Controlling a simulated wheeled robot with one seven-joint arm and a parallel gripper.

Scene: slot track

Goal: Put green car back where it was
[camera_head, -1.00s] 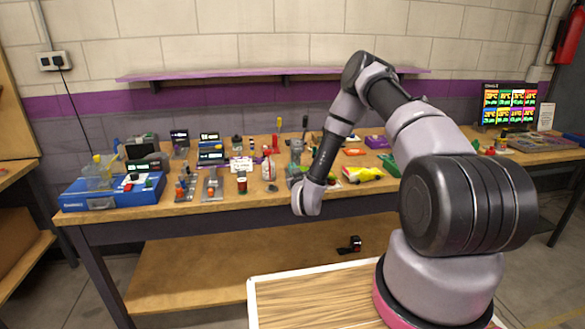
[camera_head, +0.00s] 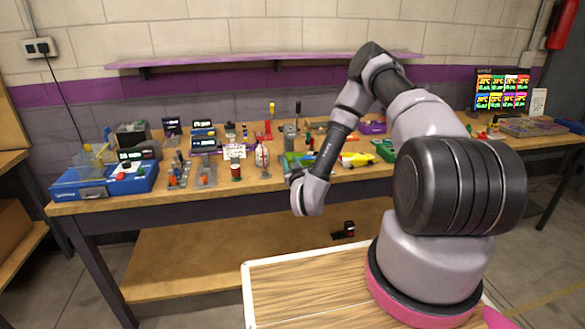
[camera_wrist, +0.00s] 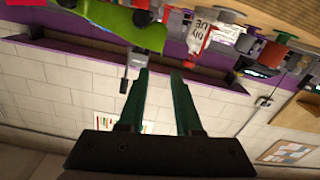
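In the wrist view, which looks upside down, a bright green body with dark wheels (camera_wrist: 118,24), which looks like the green car, is at the upper left. It lies beyond and left of my fingertips, apart from them. In the head view a small green patch (camera_head: 298,158) shows on the bench behind my wrist; I cannot tell if it is the same thing. My gripper (camera_wrist: 162,76) is open, its two green fingers apart with nothing between them. In the head view its fingers are mostly hidden behind my wrist at the bench's front edge. A yellow car (camera_head: 357,159) sits to the right.
The bench (camera_head: 265,187) is crowded with small devices. A blue case (camera_head: 105,185) stands at the left, a red-and-white bottle (camera_head: 262,158) left of my wrist, a monitor (camera_head: 503,92) at the right. A purple wall shelf (camera_head: 265,60) hangs above. A small black-red item (camera_head: 348,230) is on the lower shelf.

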